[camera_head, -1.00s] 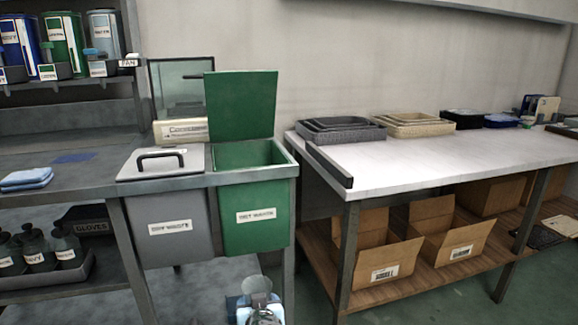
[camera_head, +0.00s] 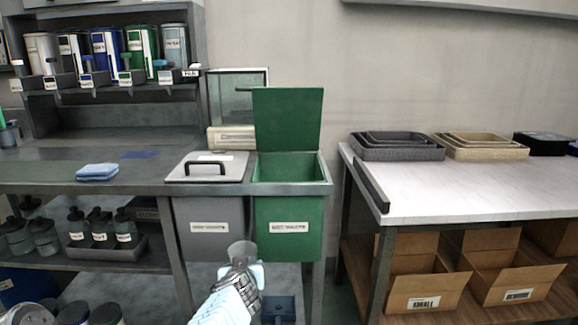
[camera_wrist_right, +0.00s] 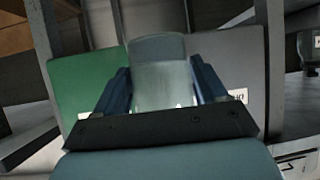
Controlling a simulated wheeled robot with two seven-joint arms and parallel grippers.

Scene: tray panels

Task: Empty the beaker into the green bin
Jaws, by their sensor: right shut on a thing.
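The beaker (camera_head: 241,251) is clear and is held in my right gripper (camera_head: 243,265), low in front of the bins in the head view. In the right wrist view the beaker (camera_wrist_right: 158,75) stands between the two blue fingers of the right gripper (camera_wrist_right: 160,92), which are shut on it. I cannot tell what is inside it. The green bin (camera_head: 288,226) hangs at the right end of the grey bench, with its green lid raised at the back and its top open. The beaker is below the bin's rim, on the near side. My left gripper is not in view.
A grey bin (camera_head: 209,226) with a closed, handled lid hangs left of the green bin. A white table (camera_head: 470,185) with stacked trays stands to the right, cardboard boxes (camera_head: 425,291) below it. A blue cloth (camera_head: 97,172) lies on the bench.

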